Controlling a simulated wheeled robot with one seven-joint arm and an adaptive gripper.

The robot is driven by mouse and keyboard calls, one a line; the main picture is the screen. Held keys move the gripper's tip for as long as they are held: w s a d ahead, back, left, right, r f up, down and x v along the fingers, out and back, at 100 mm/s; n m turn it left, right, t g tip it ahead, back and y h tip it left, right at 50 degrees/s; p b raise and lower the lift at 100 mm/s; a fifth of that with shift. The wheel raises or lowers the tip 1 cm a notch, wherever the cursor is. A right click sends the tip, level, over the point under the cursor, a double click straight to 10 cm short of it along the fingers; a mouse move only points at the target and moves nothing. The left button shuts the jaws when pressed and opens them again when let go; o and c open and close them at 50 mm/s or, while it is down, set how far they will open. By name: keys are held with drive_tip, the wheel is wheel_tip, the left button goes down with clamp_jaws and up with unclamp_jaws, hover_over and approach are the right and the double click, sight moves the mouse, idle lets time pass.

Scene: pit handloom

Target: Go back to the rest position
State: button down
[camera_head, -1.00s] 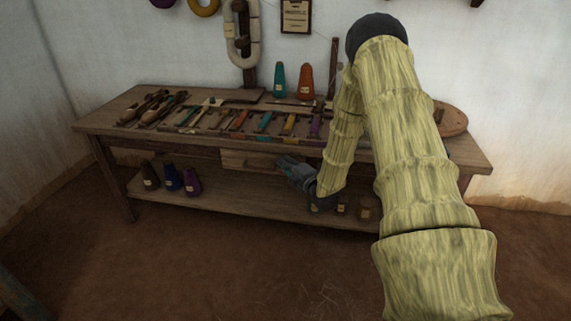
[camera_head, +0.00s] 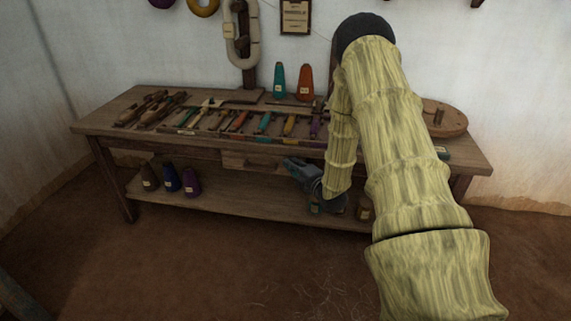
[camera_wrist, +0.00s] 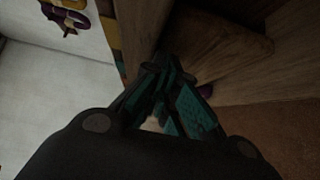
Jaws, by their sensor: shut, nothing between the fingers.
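My gripper (camera_head: 292,168) is at the front of the wooden workbench (camera_head: 100,124) in the head view, just below the edge of its top and above the lower shelf. It points left and is empty. In the wrist view the fingers (camera_wrist: 168,88) are together, dark with teal parts, close to brown wood of the bench. Whether they touch the wood cannot be told. My arm hides part of the bench's right side.
Several tools lie in a row on the bench top, with a teal cone (camera_head: 279,80) and an orange cone (camera_head: 305,82) behind. A blue cone (camera_head: 172,178) and a purple cone (camera_head: 191,182) stand on the lower shelf (camera_head: 235,200). The floor in front (camera_head: 220,270) is clear.

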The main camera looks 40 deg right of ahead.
drive_tip(key=s+a, duration=0.1)
drive_tip(key=s, duration=0.5)
drive_tip(key=shift+a, duration=0.25)
